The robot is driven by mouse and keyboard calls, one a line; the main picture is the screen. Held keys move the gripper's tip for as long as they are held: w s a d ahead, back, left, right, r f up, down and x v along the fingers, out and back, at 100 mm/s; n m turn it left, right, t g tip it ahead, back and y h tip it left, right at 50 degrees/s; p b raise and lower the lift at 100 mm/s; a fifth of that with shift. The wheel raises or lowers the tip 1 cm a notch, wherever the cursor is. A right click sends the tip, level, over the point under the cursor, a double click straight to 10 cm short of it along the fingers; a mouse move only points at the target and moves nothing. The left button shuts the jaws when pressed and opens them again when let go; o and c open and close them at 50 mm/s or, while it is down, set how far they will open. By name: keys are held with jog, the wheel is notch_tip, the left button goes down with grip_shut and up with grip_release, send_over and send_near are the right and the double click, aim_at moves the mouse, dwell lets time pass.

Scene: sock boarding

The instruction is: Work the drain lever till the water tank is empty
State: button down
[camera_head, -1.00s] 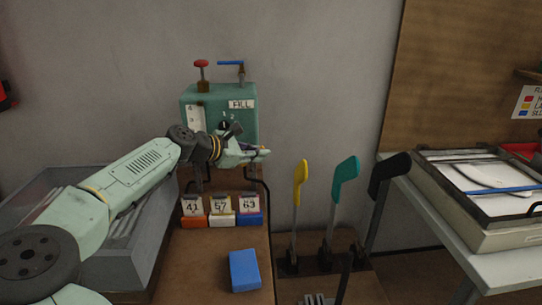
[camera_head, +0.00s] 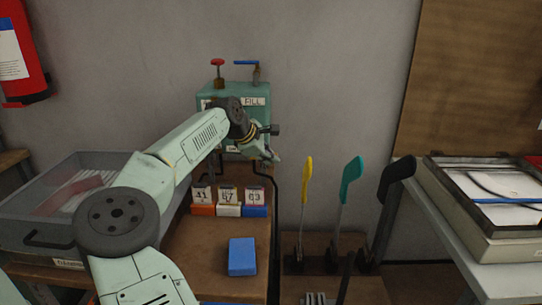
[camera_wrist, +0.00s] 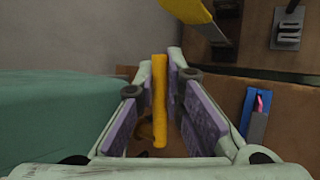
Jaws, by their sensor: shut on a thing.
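The green water tank (camera_head: 262,90) stands against the wall in the head view, with a FILL label, a red knob and a blue-handled valve on top. My arm covers much of its front, including its gauge. My gripper (camera_head: 275,156) is at the tank's lower right front. In the wrist view my gripper (camera_wrist: 161,62) is shut on a yellow bar, which appears to be the drain lever (camera_wrist: 160,100), standing between the purple pads. The tank's green side (camera_wrist: 45,120) fills the left of that view. The water level cannot be read.
Three numbered cards stand in coloured blocks, red (camera_head: 203,209), white (camera_head: 229,210) and blue (camera_head: 255,211), on the brown bench. A blue block (camera_head: 242,257) lies nearer. Yellow (camera_head: 306,180), teal (camera_head: 350,180) and black (camera_head: 396,176) foot-shaped forms stand right. A grey bin (camera_head: 60,222) is left.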

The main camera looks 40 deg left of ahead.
jog(key=shift+f+m+g+y, duration=0.35)
jog(key=shift+g+y, duration=0.15)
jog(key=shift+y, duration=0.1)
jog(key=c, duration=1.7)
grip_release()
jog(key=shift+o, duration=0.2)
jog(key=shift+f, duration=0.1)
jog(key=v, duration=0.7)
jog(key=shift+r, duration=0.25)
jog(key=shift+s+d, duration=0.1)
jog(key=shift+s, duration=0.05)
